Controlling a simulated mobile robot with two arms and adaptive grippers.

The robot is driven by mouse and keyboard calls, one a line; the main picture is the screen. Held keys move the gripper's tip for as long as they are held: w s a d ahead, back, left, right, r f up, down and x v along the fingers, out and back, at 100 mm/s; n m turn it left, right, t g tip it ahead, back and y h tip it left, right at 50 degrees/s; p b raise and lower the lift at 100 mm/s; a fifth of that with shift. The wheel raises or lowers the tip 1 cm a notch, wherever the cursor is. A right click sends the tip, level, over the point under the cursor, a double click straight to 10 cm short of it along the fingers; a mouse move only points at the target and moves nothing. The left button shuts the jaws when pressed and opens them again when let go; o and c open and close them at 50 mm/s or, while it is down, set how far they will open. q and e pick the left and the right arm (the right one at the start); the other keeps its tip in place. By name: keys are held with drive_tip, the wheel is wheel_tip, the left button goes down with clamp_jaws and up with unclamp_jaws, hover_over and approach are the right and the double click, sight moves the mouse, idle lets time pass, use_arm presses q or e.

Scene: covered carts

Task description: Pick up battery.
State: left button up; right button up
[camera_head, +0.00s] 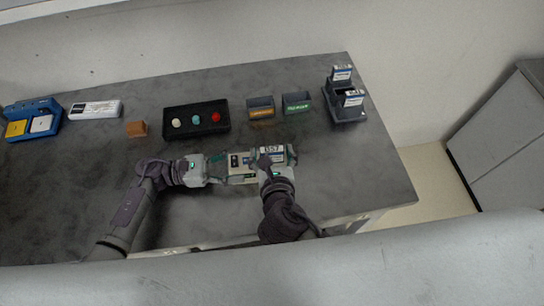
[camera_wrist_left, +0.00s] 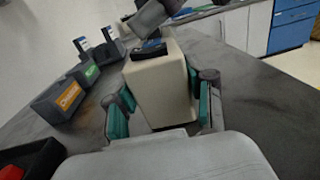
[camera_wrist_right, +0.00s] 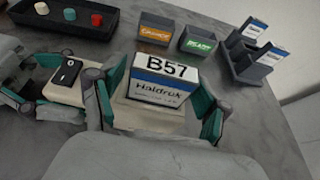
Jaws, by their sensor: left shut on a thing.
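A cream device (camera_wrist_left: 160,88) with a black switch (camera_wrist_right: 68,72) lies near the front of the table, and my left gripper (camera_head: 214,169) is shut on it, with teal fingers on both sides in the left wrist view. A battery (camera_wrist_right: 163,78) labelled B57 with a blue and white label is at the device's right end. My right gripper (camera_head: 274,158) has its fingers on either side of the battery; I cannot tell whether they touch it. The joint between battery and device is partly hidden. Two more labelled batteries (camera_head: 342,73) (camera_head: 354,97) stand in a dark grey dock (camera_head: 345,113) at the right.
Behind the grippers are a black tray (camera_head: 196,132) with white, teal and red knobs, an orange-labelled bin (camera_head: 260,112) and a green-labelled bin (camera_head: 297,108). A brown block (camera_head: 137,128), a white box (camera_head: 96,109) and a blue charger (camera_head: 49,108) stand left. The table's right front is clear.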

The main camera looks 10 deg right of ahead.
drive_tip(key=c, duration=1)
drive_tip(key=shift+r, duration=0.15)
wheel_tip(320, 180, up, 28)
use_arm(q)
drive_tip(key=o, duration=1.5)
drive_tip(key=shift+a, duration=0.15)
drive_tip(key=a, duration=1.1)
drive_tip(key=shift+w+a, duration=0.15)
drive_tip(key=shift+a, duration=0.25)
use_arm(e)
drive_tip(key=shift+f, duration=0.2)
